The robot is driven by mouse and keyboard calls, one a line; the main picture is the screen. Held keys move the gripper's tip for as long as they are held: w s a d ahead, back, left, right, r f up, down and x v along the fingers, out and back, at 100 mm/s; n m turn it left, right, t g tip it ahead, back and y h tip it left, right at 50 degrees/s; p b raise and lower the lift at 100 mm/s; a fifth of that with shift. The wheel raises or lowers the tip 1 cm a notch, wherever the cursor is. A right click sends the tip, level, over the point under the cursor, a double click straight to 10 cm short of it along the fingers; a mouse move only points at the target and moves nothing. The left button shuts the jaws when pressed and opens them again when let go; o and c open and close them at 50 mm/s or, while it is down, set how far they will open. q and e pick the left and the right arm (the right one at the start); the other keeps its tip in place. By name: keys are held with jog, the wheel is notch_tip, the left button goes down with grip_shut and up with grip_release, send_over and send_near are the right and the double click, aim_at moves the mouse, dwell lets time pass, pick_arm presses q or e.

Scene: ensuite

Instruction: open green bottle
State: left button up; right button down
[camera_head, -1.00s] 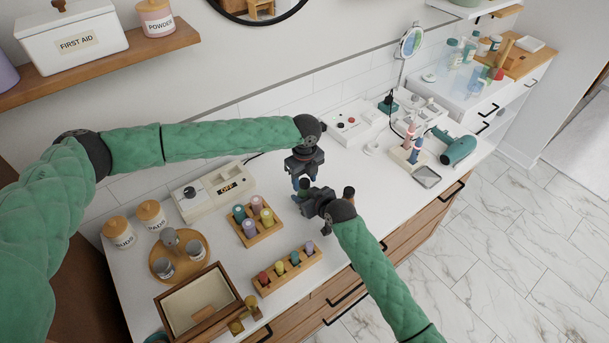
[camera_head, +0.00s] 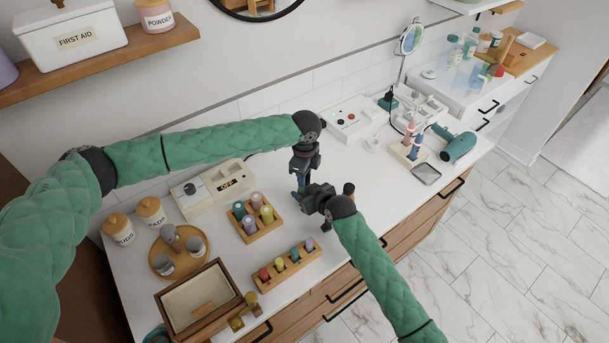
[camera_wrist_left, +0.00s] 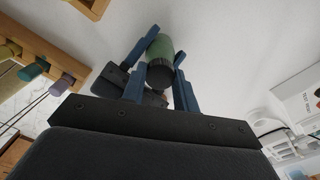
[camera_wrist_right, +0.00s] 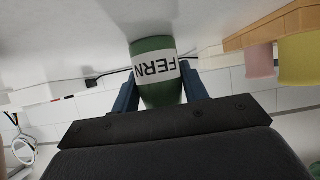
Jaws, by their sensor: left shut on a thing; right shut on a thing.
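The green bottle (camera_wrist_right: 155,85) has a white label reading FERN, upside down in the right wrist view. My right gripper (camera_wrist_right: 160,88) is shut on its body, with a blue finger on each side. The bottle also shows in the left wrist view (camera_wrist_left: 160,46), with its dark cap (camera_wrist_left: 160,75) toward that camera. My left gripper (camera_head: 302,186) comes from above and is shut on the cap. My right gripper (camera_head: 306,200) comes in from the front right. In the head view the grippers hide most of the bottle.
A wooden rack (camera_head: 263,233) and a second rack (camera_head: 284,281) of coloured bottles stand left of the grippers. A white box with a dial (camera_head: 208,199) is behind left, a wooden box (camera_head: 172,328) at front left.

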pick_arm(q)
jog(key=n, duration=1.1)
jog(key=shift+d, duration=0.1)
jog(key=n, duration=0.3)
jog(key=shift+r, duration=0.3)
jog(key=shift+r, duration=0.7)
jog(key=shift+r, duration=0.2)
jog(key=shift+r, duration=1.95)
pick_arm(e)
jog(key=c, duration=0.7)
grip_release()
